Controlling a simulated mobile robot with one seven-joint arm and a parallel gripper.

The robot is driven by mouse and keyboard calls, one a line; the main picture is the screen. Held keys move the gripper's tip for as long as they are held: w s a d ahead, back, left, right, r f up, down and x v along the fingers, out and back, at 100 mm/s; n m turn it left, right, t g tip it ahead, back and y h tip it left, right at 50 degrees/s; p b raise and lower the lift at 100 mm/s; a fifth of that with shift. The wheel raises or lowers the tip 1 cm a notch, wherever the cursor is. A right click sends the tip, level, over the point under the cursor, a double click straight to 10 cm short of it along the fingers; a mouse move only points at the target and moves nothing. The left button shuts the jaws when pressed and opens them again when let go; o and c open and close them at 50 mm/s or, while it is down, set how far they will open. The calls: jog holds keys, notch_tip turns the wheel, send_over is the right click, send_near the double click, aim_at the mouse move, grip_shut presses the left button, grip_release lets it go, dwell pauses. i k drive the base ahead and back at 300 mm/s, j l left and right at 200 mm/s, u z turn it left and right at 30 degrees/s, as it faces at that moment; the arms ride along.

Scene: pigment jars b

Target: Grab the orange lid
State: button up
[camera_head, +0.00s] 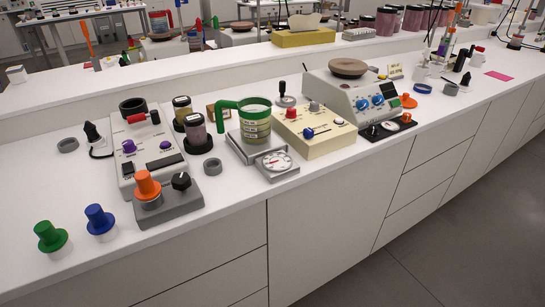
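An orange lid (147,184), shaped like a knobbed stopper, sits upright at the left front of the bench. It is on the left part of a grey box (170,207), beside that box's black knob (181,181). Its underside is partly hidden. A blue lid (99,218) and a green lid (49,236) of like shape stand on pale bases to its left, nearer the front edge. My gripper is not in view.
Behind the orange lid stands a white device (146,148) with purple knobs. Dark-lidded jars (195,133), a grey ring (212,167) and a green-handled beaker (254,126) on a scale stand to its right. Bare white bench (60,185) lies left of it.

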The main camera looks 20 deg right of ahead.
aim_at(408, 101)
jog(key=z, duration=1.45)
jog(key=i+j, duration=0.1)
jog(key=i, duration=0.35)
jog(key=i+j, duration=0.1)
jog(key=i, duration=0.35)
jog(key=i+j+z, duration=0.1)
jog(key=i, duration=0.35)
